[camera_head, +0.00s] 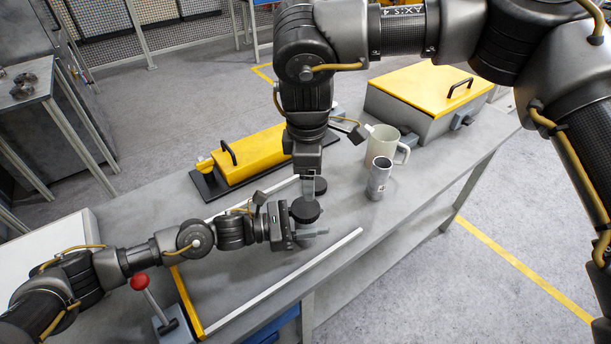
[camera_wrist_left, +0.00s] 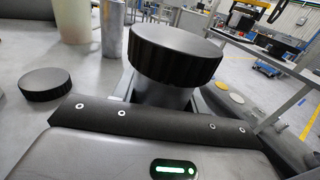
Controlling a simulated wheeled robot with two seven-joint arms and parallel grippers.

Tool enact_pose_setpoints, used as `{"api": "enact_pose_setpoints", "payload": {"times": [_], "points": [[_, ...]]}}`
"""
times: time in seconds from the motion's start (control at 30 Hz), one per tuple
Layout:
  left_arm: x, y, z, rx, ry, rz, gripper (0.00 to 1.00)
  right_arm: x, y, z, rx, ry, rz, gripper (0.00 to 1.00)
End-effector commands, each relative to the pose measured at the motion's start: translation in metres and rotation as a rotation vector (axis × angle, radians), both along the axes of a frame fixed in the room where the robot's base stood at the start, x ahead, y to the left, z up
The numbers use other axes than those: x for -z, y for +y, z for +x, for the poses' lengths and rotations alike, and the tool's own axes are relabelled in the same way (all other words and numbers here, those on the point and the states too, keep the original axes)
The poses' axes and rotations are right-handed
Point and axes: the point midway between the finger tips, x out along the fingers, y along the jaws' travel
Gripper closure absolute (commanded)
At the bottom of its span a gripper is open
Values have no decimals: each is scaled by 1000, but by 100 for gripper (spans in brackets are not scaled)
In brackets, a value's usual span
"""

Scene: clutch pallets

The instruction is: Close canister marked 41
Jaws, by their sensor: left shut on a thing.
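My left gripper (camera_head: 310,232) is shut on a grey canister (camera_wrist_left: 160,93) low over the bench. A ribbed black lid (camera_head: 304,211) sits on top of this canister; it fills the middle of the left wrist view (camera_wrist_left: 175,55). My right gripper (camera_head: 308,188) points down just above and behind that lid, seen edge-on, so its opening is unclear. A second black lid (camera_head: 319,186) lies flat on the bench behind, also in the left wrist view (camera_wrist_left: 45,83). An uncovered silver canister (camera_head: 378,180) stands upright to the right. I cannot read any number 41.
A pale mug (camera_head: 382,146) stands behind the silver canister. A yellow-lidded grey box (camera_head: 415,110) is at the back right and a yellow case (camera_head: 250,155) at the back left. A red-knobbed lever (camera_head: 140,282) stands front left. White strips (camera_head: 300,275) edge the work area.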

Motion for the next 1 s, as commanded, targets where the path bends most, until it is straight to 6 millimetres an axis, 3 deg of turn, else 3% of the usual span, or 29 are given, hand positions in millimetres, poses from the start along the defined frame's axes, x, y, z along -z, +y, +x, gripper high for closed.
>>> {"api": "enact_pose_setpoints", "payload": {"times": [1.0], "points": [[0,0,1,-1,-1,0,100,1,4,-8,-2619,96,-165,25]]}}
